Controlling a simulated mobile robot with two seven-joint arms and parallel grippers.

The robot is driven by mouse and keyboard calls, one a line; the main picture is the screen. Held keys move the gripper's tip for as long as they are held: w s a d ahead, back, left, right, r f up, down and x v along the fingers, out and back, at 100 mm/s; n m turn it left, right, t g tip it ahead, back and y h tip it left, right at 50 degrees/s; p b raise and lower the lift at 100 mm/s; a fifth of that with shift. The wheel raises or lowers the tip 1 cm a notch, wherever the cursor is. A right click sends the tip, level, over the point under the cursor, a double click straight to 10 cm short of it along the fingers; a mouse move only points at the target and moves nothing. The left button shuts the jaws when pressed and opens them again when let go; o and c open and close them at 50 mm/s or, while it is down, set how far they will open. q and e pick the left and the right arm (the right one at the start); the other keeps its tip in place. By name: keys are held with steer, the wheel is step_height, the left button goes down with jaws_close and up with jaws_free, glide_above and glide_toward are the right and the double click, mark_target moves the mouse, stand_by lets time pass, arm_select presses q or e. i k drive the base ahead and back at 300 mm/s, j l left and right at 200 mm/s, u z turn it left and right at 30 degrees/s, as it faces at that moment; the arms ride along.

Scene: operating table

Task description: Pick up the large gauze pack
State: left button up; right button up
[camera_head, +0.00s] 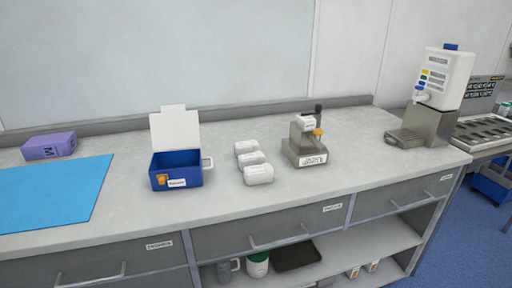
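Three white packs lie in a row on the grey counter, between a blue box and a small grey device. The nearest white pack (258,174) looks the largest. The middle white pack (251,158) and the farthest white pack (246,147) look smaller. Each seems to carry a small printed label that is too small to read, so I cannot confirm which is the large gauze pack. The packs sit close together, and nothing covers the nearest one. Neither of my grippers is in view.
The blue box (187,178) stands left of the packs, its white lid up. The grey device (304,147) with a black lever stands right. A purple box (50,146) and blue mat (60,195) lie far left. A white-and-grey machine (440,90) stands far right. The counter front is clear.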

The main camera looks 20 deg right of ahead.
mark_target(241, 148)
steer(key=i+l, duration=0.35)
steer(key=l, duration=0.15)
steer(key=i+l, duration=0.4)
steer(key=l, duration=0.15)
